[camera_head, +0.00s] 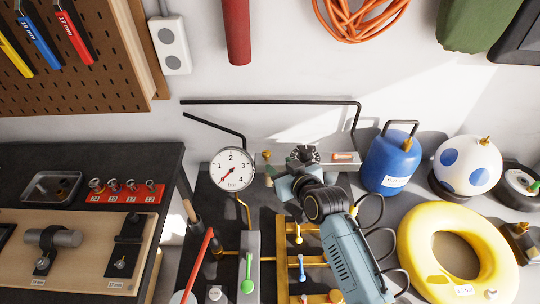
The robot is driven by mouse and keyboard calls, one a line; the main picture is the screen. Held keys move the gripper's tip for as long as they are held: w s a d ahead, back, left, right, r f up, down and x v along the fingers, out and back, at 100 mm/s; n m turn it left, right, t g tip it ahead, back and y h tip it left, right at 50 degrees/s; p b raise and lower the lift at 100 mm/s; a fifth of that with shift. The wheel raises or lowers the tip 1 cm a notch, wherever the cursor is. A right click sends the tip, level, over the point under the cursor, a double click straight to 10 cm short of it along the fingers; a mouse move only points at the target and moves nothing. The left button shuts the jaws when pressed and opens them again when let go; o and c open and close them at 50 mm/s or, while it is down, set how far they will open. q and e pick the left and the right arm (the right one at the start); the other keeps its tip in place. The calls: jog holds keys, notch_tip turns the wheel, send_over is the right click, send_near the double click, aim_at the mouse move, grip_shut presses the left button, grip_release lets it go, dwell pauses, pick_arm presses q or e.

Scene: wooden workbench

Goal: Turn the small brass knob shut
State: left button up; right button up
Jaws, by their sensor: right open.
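A small brass knob (267,155) shows at the left end of the grey wall rail (346,167), just right of the white pressure gauge (232,169). My right gripper (284,180) is at the end of the arm from the lower right. It is just below the rail, close to the brass knob, and open. Its fingers are small and partly hidden by the wrist, so I cannot tell whether it touches anything. A black part (302,154) shows right behind it. My left gripper is not in view.
Below stand a grey block with a green lever (248,273) and a brass manifold (283,260) with small valves. On the right are a blue tank (391,160), a spotted white ball (468,165) and a yellow ring (411,250). A dark bench (110,158) stands left.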

aim_at(267, 152)
jog(key=x, duration=0.6)
jog(key=shift+f+b, duration=0.1)
jog(key=shift+b, duration=0.2)
jog(key=shift+w+a+f, duration=0.2)
jog(key=shift+w+f, duration=0.05)
jog(key=shift+w, duration=0.3)
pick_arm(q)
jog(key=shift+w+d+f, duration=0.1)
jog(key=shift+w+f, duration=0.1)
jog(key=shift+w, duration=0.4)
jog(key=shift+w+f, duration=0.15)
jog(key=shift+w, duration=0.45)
pick_arm(e)
jog(key=shift+w+a, duration=0.1)
jog(key=shift+w, duration=0.1)
